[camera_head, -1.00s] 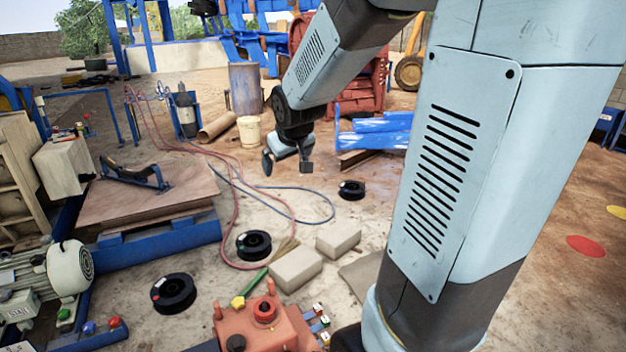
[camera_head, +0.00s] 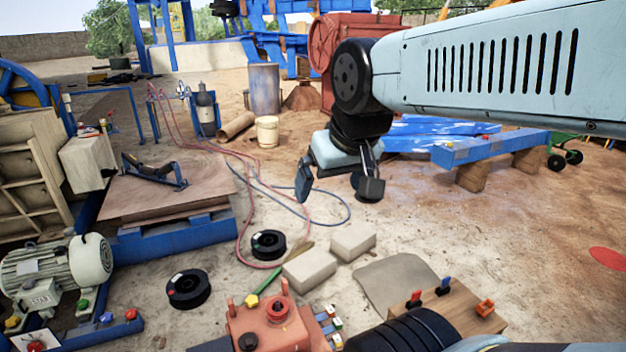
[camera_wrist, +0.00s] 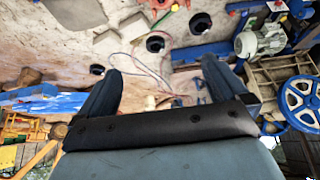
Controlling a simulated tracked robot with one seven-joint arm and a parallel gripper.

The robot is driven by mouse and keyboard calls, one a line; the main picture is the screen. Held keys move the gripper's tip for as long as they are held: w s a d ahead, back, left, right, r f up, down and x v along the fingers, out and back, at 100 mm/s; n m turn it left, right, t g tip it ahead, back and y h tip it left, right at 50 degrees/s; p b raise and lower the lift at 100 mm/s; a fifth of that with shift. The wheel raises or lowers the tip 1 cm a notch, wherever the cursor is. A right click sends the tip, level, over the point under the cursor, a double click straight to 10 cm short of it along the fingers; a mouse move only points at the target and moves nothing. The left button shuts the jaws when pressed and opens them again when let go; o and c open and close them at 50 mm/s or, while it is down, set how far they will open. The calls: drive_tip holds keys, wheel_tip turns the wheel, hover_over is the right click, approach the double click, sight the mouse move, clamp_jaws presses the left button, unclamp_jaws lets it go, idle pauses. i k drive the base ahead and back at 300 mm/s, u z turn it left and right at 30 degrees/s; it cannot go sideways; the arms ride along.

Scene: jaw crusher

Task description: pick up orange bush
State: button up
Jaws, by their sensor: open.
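A small orange piece, which looks like the orange bush (camera_head: 485,308), lies on the wooden block (camera_head: 455,318) at the lower right of the head view. A red and a blue upright piece stand beside it on the block. My gripper (camera_head: 338,187) is up in the air, beyond and to the left of the block, with its two fingers spread and nothing between them. In the wrist view my gripper (camera_wrist: 158,72) is also open and empty over sandy ground. I cannot make out the bush in the wrist view.
A red machine part (camera_head: 265,325) with colored knobs is left of the block. Pale bricks (camera_head: 310,268) and black spools (camera_head: 188,289) lie on the ground. A blue beam (camera_head: 485,150) on wooden supports stands behind my arm. Sandy ground at the right is mostly clear.

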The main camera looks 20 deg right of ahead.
sight(480, 308)
drive_tip(key=u, duration=0.9)
drive_tip(key=i, duration=0.1)
drive_tip(key=z, duration=2.8)
drive_tip(key=k, duration=0.8)
drive_tip(key=z, duration=0.2)
drive_tip(key=i, duration=0.8)
drive_tip(key=u, duration=0.05)
